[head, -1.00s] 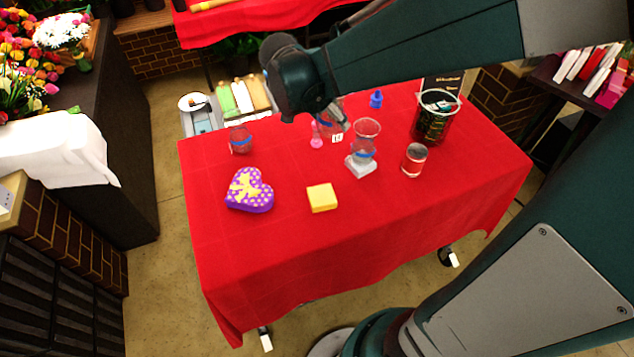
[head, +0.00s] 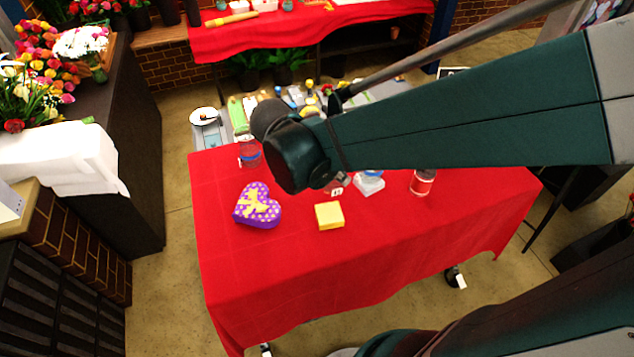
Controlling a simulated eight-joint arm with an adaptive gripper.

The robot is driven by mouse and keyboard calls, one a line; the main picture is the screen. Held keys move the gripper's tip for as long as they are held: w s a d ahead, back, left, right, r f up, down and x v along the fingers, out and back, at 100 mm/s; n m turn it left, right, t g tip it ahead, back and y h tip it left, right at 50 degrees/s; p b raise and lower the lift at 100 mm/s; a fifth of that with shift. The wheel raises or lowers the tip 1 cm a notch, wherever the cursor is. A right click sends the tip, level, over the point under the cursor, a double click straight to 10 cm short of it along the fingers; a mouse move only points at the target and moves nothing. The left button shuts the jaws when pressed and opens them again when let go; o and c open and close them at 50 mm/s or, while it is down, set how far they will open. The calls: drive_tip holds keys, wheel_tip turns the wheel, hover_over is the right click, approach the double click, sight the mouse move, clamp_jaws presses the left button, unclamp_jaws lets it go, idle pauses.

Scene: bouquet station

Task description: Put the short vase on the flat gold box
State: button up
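The flat gold box (head: 329,216) lies on the red tablecloth, its top bare, right of a purple heart-shaped box. A small, squat clear glass vase with a blue band (head: 249,153) stands at the table's back left. Another glass vessel stood near my gripper in the earlier frame; my arm now covers that place. I cannot tell for sure which one is the short vase. My gripper is mostly hidden behind my forearm. A small pale patch with dark marks shows just below the arm, behind the gold box; I cannot tell what it belongs to.
The purple heart box (head: 257,205) is left of the gold box. The red table's (head: 280,275) front is clear. My arm hides much of its back.

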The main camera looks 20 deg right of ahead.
drive_tip(key=shift+s+f, duration=0.1)
drive_tip(key=shift+f, duration=1.55)
drive_tip(key=shift+f, duration=0.1)
hover_over(329, 212)
wheel_tip(329, 212, down, 6)
drive_tip(key=shift+b, duration=0.3)
drive_tip(key=shift+f, duration=0.2)
drive_tip(key=shift+f, duration=1.75)
drive_tip(key=shift+f+b, duration=0.1)
drive_tip(key=shift+b, duration=0.25)
drive_tip(key=o, duration=1.2)
drive_tip(key=shift+o, duration=0.2)
drive_tip(key=shift+r, duration=0.25)
